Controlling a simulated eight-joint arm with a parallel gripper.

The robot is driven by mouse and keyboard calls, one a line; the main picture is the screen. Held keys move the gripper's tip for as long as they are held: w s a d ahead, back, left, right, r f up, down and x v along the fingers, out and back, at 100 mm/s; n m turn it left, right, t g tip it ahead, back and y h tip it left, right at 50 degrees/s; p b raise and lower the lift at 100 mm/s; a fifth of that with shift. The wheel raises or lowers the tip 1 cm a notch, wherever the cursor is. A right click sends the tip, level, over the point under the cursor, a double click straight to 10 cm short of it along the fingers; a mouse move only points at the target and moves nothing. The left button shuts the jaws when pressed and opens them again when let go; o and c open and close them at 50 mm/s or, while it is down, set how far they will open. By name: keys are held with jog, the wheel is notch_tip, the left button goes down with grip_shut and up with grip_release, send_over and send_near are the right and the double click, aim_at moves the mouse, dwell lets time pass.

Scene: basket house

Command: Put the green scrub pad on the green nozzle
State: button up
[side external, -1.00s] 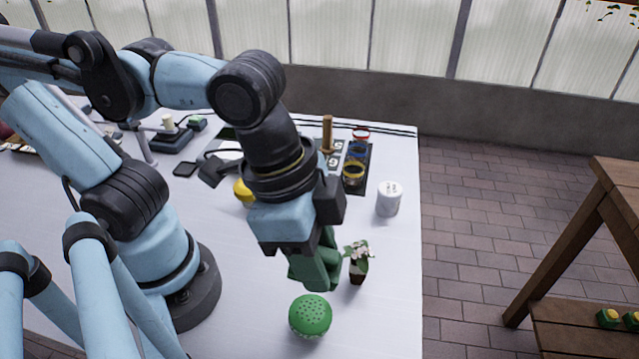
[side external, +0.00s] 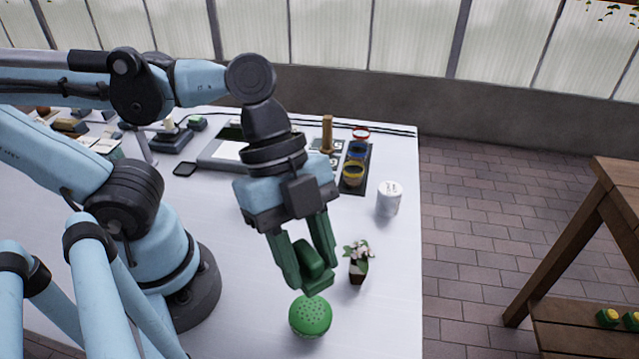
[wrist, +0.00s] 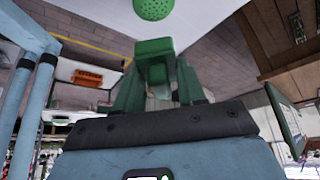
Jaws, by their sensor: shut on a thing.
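My gripper (side external: 309,284) has green fingers and is shut on a dark green block-like pad, the green scrub pad (side external: 312,258). The pad also shows between the fingers in the wrist view (wrist: 154,48). The green nozzle (side external: 310,316) is a round, domed head with small holes, near the front of the white table. It also shows at the top of the wrist view (wrist: 153,9). In the side view the fingertips and pad are just behind and above the nozzle, and I cannot tell exactly how large the gap is.
A small potted flower (side external: 359,261) stands close to the right of my gripper. A white cup (side external: 389,199) is farther back near the right edge of the white table (side external: 395,300). A rack of coloured jars (side external: 353,173) stands behind. A wooden shelf (side external: 585,225) is off to the right.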

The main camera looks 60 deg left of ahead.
jog(key=shift+f, duration=4)
jog(key=shift+f, duration=0.15)
jog(key=o, duration=1.1)
